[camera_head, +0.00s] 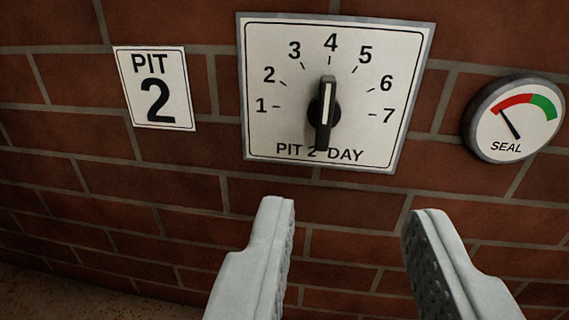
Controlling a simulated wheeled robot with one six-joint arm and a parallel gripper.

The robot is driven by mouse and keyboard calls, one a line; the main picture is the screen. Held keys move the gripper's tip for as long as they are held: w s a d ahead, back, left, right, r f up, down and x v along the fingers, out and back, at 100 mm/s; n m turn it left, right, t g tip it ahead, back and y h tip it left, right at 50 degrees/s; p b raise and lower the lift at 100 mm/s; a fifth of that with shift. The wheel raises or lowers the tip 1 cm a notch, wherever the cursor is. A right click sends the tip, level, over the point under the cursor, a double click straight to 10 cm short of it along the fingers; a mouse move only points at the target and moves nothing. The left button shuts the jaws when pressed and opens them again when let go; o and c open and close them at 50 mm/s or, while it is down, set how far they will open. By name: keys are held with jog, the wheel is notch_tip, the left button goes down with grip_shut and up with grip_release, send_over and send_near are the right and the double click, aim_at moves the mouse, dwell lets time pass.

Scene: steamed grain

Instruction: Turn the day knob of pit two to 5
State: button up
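The day knob (326,112) of pit two is a black pointer knob with a pale stripe on its upper end. It sits on a white dial plate (270,135) marked 1 to 7 and labelled "PIT 2 DAY". The striped end points up, at the 4. The 5 mark (365,54) is up and to the right of the knob. My gripper (348,207) is open and empty. Its two grey fingers are apart, below the plate in the picture, and do not appear to touch the knob.
A "PIT 2" sign (155,88) is on the brick wall (150,180) left of the plate. A round SEAL gauge (514,118) is on the right, its needle at the red band's left end. The wall below the plate is bare.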

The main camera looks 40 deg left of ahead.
aim_at(325, 113)
jog(key=x, duration=1.1)
jog(key=f+x, duration=0.1)
jog(key=x, duration=0.4)
jog(key=shift+w+a+f, duration=0.1)
jog(key=shift+a, duration=0.45)
jog(key=shift+c, duration=0.4)
grip_shut()
